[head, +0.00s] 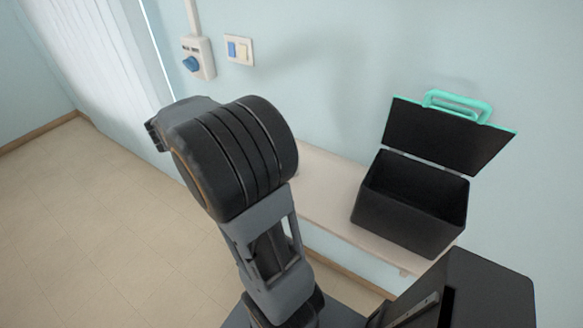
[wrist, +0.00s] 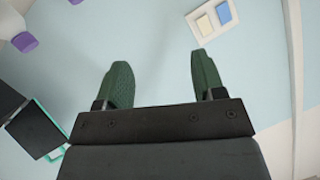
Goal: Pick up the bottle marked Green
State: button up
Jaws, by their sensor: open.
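No bottle marked Green can be made out in either view. My gripper (wrist: 160,76) shows in the wrist view with its two green textured fingers spread apart. Nothing is between them, and pale blue wall lies behind. In the head view my arm fills the middle, and my gripper cannot be made out there. At the upper left of the wrist view is a purple piece (wrist: 25,42) beside something white. A second purple bit is cut off by the top edge. I cannot tell what these are.
An open black box (head: 408,215) with a raised lid and teal handle (head: 458,103) stands on a pale shelf (head: 330,190) along the wall. Floor at left is clear.

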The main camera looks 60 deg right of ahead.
jog(key=s+d+f+m+g+y+b, duration=0.1)
jog(key=s+d+f+m+g+y, duration=0.15)
jog(key=s+f+m+g, duration=0.5)
jog(key=shift+s+d+f+n+g+y+p, duration=0.15)
jog(key=shift+s+d+f+n+g, duration=0.25)
jog(key=shift+s+d+f+g, duration=0.85)
jog(key=shift+s+d+f+n+g+y+p, duration=0.15)
jog(key=shift+s+d+f+n, duration=0.4)
jog(key=shift+s+d, duration=1.4)
jog(key=shift+s+d+f+n+g+y+p, duration=0.15)
jog(key=shift+s+d+f+g, duration=0.5)
jog(key=shift+s+d+f, duration=0.9)
jog(key=shift+s+a+r, duration=0.3)
jog(key=shift+a+r, duration=0.05)
grip_shut()
